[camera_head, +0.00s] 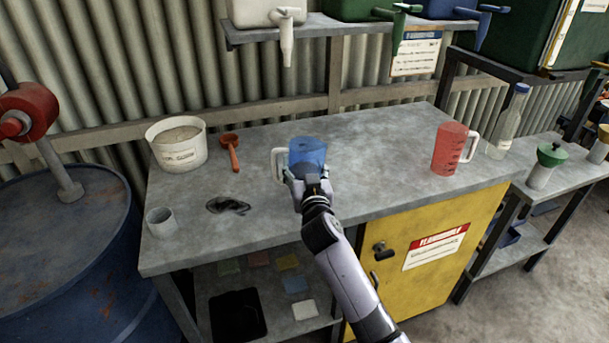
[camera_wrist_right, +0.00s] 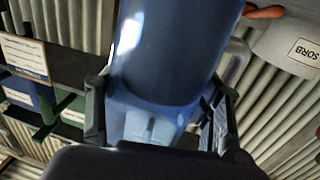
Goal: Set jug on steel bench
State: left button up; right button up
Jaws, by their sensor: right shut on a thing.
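A translucent blue jug (camera_head: 308,150) with a pale handle on its left is upright over the middle of the steel bench (camera_head: 370,150). My right gripper (camera_head: 308,184) is shut on it from the near side. In the right wrist view the blue jug (camera_wrist_right: 170,45) fills the middle, between the two fingers of the right gripper (camera_wrist_right: 160,118). The gripper hides the jug's base, so I cannot tell if it touches the bench top. A red jug (camera_head: 450,150) with a white handle stands on the bench at the right. My left gripper is not in view.
A white tub (camera_head: 177,148), a red scoop (camera_head: 231,152), a grey cup (camera_head: 161,222) and a dark stain (camera_head: 228,205) are on the left of the bench. A clear bottle (camera_head: 508,122) stands at the right. A shelf with spouted containers (camera_head: 285,30) hangs above. Bare bench lies between the jugs.

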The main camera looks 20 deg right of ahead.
jog(key=shift+f, duration=1.1)
jog(key=shift+f, duration=0.1)
jog(key=o, duration=1.6)
jog(key=s, duration=0.4)
jog(key=s+a+b, duration=0.1)
jog(key=s, duration=0.7)
jog(key=shift+a, duration=0.35)
